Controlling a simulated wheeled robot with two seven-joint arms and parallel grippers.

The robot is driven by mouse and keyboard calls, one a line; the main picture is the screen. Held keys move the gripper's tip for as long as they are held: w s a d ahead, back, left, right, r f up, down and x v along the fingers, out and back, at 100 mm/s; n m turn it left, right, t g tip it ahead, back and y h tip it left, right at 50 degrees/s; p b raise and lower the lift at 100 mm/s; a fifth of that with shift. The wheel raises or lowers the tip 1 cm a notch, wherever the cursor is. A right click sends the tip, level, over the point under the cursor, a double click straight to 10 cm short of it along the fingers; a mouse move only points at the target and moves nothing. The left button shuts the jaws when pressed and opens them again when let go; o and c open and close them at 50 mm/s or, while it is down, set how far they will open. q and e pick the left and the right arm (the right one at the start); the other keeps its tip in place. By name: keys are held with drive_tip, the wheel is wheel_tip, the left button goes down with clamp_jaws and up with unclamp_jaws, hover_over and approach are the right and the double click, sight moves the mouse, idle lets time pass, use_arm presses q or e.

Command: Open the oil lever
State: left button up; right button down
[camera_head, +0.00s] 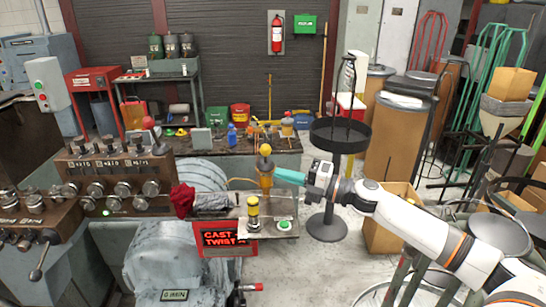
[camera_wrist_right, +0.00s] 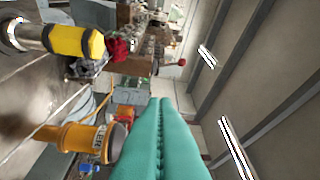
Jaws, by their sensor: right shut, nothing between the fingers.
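The orange oiler (camera_head: 266,178), with a rounded yellow top, stands upright at the back of the machine's small metal shelf. In the right wrist view the oiler (camera_wrist_right: 85,138) lies sideways in the picture at lower left, with lettering on its body. I cannot make out its lever or how it is set. My right gripper (camera_head: 279,172) reaches in from the right, its teal fingers beside the oiler's upper part. In the wrist view the fingers (camera_wrist_right: 159,101) are shut together and empty. I cannot tell whether they touch the oiler. My left gripper is not in view.
A yellow-topped cylinder (camera_head: 253,213) and a green button (camera_head: 284,225) are on the shelf's front. A red cloth (camera_head: 183,199) lies left. A black round stand (camera_head: 327,226) is close to my right wrist. A lit red sign (camera_head: 226,238) hangs below.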

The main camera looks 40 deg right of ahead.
sight(266, 154)
use_arm(q)
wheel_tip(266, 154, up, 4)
drive_tip(key=p, duration=0.3)
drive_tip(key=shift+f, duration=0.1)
use_arm(e)
drive_tip(key=w+r, duration=0.1)
drive_tip(key=w, duration=0.5)
drive_tip(key=shift+d, duration=0.2)
